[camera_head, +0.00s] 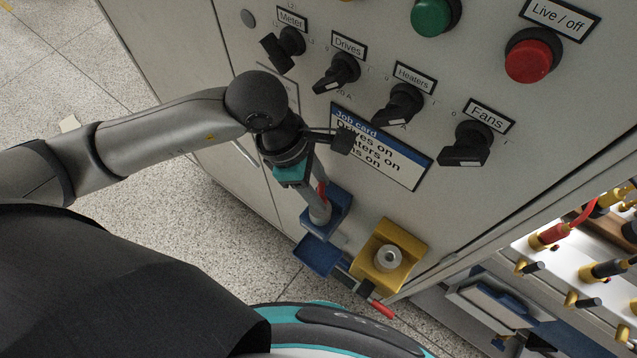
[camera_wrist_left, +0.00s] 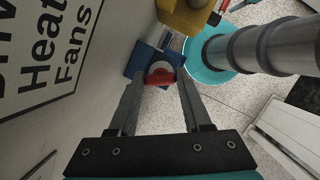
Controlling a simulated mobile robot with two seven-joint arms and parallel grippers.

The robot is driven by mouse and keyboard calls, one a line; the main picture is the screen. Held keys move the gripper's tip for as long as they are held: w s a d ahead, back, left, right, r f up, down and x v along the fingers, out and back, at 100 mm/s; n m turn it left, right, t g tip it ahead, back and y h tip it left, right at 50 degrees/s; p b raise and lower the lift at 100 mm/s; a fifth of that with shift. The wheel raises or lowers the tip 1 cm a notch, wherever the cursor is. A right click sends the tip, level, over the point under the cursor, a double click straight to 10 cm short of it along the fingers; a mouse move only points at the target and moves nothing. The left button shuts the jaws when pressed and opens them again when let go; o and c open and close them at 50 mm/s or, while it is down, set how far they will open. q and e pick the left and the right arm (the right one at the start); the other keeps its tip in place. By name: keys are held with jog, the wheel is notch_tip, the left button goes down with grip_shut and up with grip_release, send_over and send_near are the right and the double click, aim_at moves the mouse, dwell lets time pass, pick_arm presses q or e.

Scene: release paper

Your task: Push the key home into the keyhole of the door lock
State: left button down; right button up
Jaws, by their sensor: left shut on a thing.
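A red piece (camera_head: 322,190) that looks like the key's head shows beside the fingers of my left gripper (camera_head: 318,208). In the left wrist view the red piece (camera_wrist_left: 160,77) sits between the fingertips, in front of a blue holder (camera_wrist_left: 141,62). My left gripper is shut on it. The blue holder (camera_head: 338,213) is at the cabinet's lower front, right at the fingertips. The key's shaft and the keyhole are hidden, so I cannot tell how deep the key is. My right gripper is not in view.
A yellow block (camera_head: 411,240) with a round metal piece (camera_head: 388,258) is right of the blue holder. A red-handled tool (camera_head: 381,309) is below it. Black knobs (camera_head: 404,103) and a job card (camera_head: 410,168) are above. Open floor (camera_head: 190,215) lies left.

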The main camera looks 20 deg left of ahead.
pick_arm(q)
jog(key=shift+f+b, duration=1.3)
jog(key=shift+f, duration=0.1)
jog(key=shift+c, duration=1.3)
grip_release()
jog(key=w+p+v, duration=0.1)
jog(key=v, duration=1.4)
jog(key=shift+s+r+p, duration=0.2)
jog(key=shift+s+p, duration=0.15)
jog(key=shift+s, duration=0.1)
jog(key=shift+s, duration=0.1)
